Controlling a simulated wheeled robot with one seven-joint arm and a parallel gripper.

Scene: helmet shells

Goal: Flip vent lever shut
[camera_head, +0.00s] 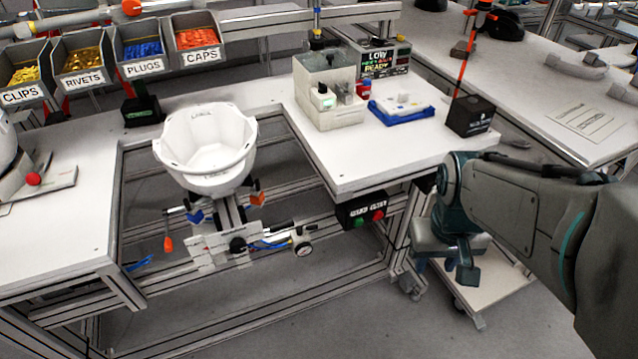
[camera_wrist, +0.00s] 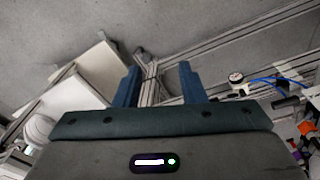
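The white helmet shell (camera_head: 208,150) sits open side up on a fixture (camera_head: 225,245) in the gap between the bench tops. An orange-tipped lever (camera_head: 168,243) hangs down at the fixture's left. Blue and orange clamp tips flank the post below the shell. A round gauge (camera_head: 303,250) sits at the fixture's right and also shows in the wrist view (camera_wrist: 236,77). Which part is the vent lever, I cannot tell for certain. My gripper (camera_wrist: 158,72) is open and empty, pointing down right of the bench, well apart from the fixture.
A box with green and red buttons (camera_head: 362,212) hangs under the bench edge between my gripper and the fixture. The right bench top (camera_head: 365,160) carries a beige bin, a blue tray (camera_head: 402,110) and a black box (camera_head: 470,117). Labelled parts bins stand at the back left.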

